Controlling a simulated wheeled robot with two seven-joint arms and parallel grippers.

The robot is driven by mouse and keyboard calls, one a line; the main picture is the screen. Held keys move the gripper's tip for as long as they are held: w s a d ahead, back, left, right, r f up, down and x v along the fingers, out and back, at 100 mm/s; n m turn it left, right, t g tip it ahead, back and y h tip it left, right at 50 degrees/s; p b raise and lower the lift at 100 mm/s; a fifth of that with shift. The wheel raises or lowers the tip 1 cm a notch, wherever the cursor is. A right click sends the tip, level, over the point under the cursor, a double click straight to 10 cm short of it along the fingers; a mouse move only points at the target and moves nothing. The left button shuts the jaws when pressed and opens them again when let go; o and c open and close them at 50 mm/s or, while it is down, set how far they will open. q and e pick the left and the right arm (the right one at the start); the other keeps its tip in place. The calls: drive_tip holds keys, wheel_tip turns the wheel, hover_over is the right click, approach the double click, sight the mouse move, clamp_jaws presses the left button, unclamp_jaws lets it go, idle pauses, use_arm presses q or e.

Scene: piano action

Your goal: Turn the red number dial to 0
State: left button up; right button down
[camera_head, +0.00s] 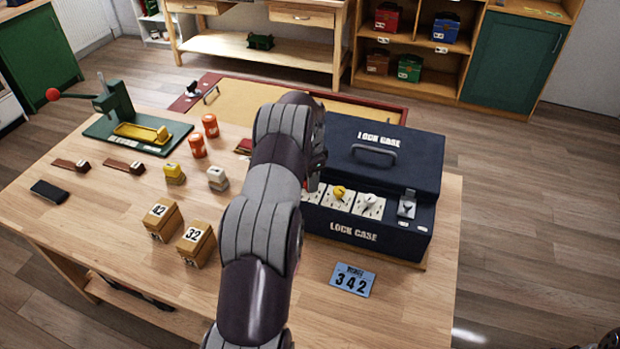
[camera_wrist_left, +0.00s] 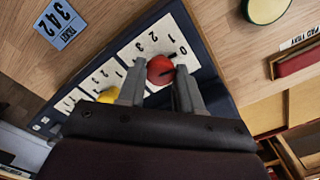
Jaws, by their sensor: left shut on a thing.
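The dark blue lock case (camera_head: 352,229) stands on the right of the wooden table. Its front has a row of white dial plates. The red number dial (camera_wrist_left: 160,70) shows in the left wrist view on a white plate with the digits 0, 1, 2 and 3 visible. My left gripper (camera_wrist_left: 158,88) is shut on the red dial, one finger on each side. Which digit the dial points to is not clear. In the head view my left arm hides the red dial. The yellow dial (camera_head: 339,192) and white dial (camera_head: 370,200) sit to the right of it.
A blue card reading 342 (camera_head: 352,280) lies in front of the case. Numbered wooden blocks (camera_head: 197,242), orange-red containers (camera_head: 210,126) and a green press (camera_head: 115,100) stand on the left.

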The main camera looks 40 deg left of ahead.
use_arm(q)
drive_tip(key=shift+a+r, duration=0.15)
drive_tip(key=o, duration=1)
drive_tip(key=shift+o, duration=0.2)
drive_tip(key=shift+s, duration=0.15)
wheel_tip(320, 180, up, 13)
drive_tip(key=p, duration=1)
drive_tip(key=shift+f, duration=0.2)
